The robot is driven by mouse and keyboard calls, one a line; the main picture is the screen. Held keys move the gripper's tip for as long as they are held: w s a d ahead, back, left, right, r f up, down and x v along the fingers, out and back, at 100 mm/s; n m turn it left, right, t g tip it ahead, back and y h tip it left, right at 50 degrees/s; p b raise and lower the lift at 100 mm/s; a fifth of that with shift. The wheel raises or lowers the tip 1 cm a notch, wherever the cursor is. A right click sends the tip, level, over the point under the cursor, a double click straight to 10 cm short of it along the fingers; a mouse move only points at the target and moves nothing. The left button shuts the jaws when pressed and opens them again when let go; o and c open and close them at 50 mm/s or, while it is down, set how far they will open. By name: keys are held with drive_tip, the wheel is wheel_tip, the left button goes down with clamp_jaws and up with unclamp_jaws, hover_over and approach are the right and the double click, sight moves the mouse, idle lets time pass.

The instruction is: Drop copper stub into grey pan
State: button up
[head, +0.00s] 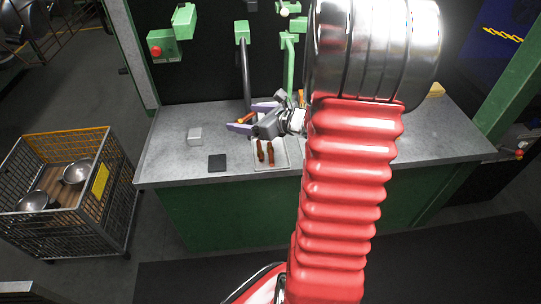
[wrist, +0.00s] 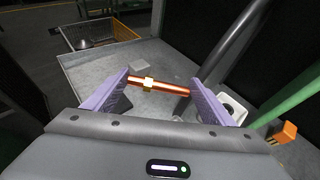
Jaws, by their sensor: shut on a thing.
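My gripper (head: 244,117), with purple fingers, is shut on a copper stub (head: 248,118) above the bench. A shallow pale grey tray (head: 282,158), perhaps the grey pan, lies on the bench near the front edge, just below my gripper in the head view. Two reddish-brown pieces (head: 270,152) lie in it. My arm hides the bench to the tray's right.
A white block (head: 195,136) and a dark square plate (head: 217,163) sit on the bench (head: 175,160) to the left. Green-mounted pipes (head: 244,75) rise behind my gripper. A wire cart (head: 115,215) with metal bowls (head: 76,172) stands on the floor at left.

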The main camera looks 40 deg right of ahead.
drive_tip(key=s+d, duration=0.6)
drive_tip(key=d, duration=0.1)
drive_tip(key=shift+s+d+f+h, duration=0.25)
drive_tip(key=shift+d+f+h, duration=0.05)
drive_tip(key=shift+f, duration=0.1)
drive_tip(key=shift+f, duration=2.9)
drive_tip(key=o, duration=1.1)
drive_tip(key=v, duration=1.3)
drive_tip(key=shift+s+d+r, duration=0.1)
drive_tip(key=shift+s+r, duration=0.05)
drive_tip(key=shift+s, duration=0.15)
